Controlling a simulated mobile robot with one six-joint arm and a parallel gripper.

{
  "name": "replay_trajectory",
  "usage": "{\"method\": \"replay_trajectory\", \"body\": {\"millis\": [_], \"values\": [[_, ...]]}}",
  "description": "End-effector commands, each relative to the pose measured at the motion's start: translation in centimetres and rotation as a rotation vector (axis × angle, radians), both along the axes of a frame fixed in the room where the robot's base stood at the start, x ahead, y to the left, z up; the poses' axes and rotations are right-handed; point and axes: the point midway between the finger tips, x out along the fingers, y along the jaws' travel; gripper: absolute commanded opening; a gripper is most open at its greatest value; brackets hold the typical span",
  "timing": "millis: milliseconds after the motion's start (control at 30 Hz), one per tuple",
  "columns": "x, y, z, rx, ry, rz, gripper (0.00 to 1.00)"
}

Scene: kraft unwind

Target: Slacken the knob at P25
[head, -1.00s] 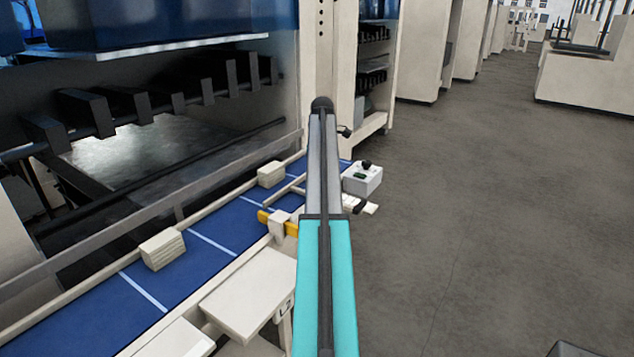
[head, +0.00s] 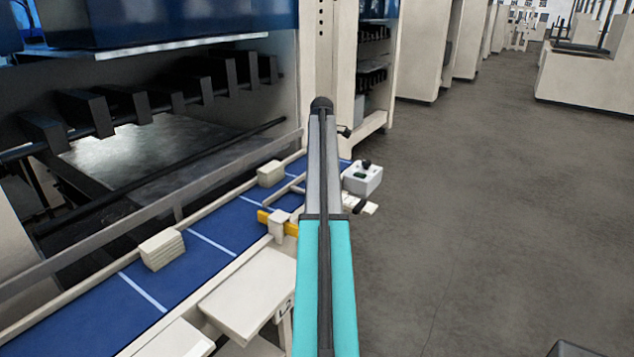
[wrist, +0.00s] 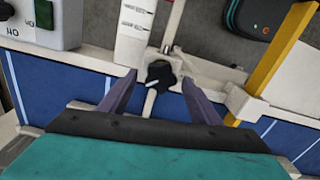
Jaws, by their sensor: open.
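In the wrist view a black lobed knob (wrist: 160,76) with a white pointer mark sits on a pale rail at the edge of the blue bed (wrist: 60,85). My gripper (wrist: 159,79) is open, with one purple-grey finger on each side of the knob. A gap shows on both sides, and I cannot tell how high the fingers are above it. A white strip with scale marks (wrist: 133,20) lies just beyond the knob; I cannot read P25 there. In the head view my arm hides the knob and the gripper.
A yellow bar in a pale holder (wrist: 275,65) stands right of the gripper. A pale box with a green button (wrist: 43,14) is at upper left; it also shows in the head view (head: 362,180). Pale blocks (head: 162,250) sit on the blue bed.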

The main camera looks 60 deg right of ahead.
Motion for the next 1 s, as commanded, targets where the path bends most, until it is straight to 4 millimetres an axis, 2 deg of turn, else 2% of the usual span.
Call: {"method": "replay_trajectory", "body": {"millis": [267,767,1000], "values": [[0.0,-0.1,1.1,-0.002,-0.001,0.000,0.57],[0.0,0.0,6.3,-0.001,0.000,0.000,0.57],[0.0,0.1,8.2,0.000,0.000,0.000,0.57]]}}
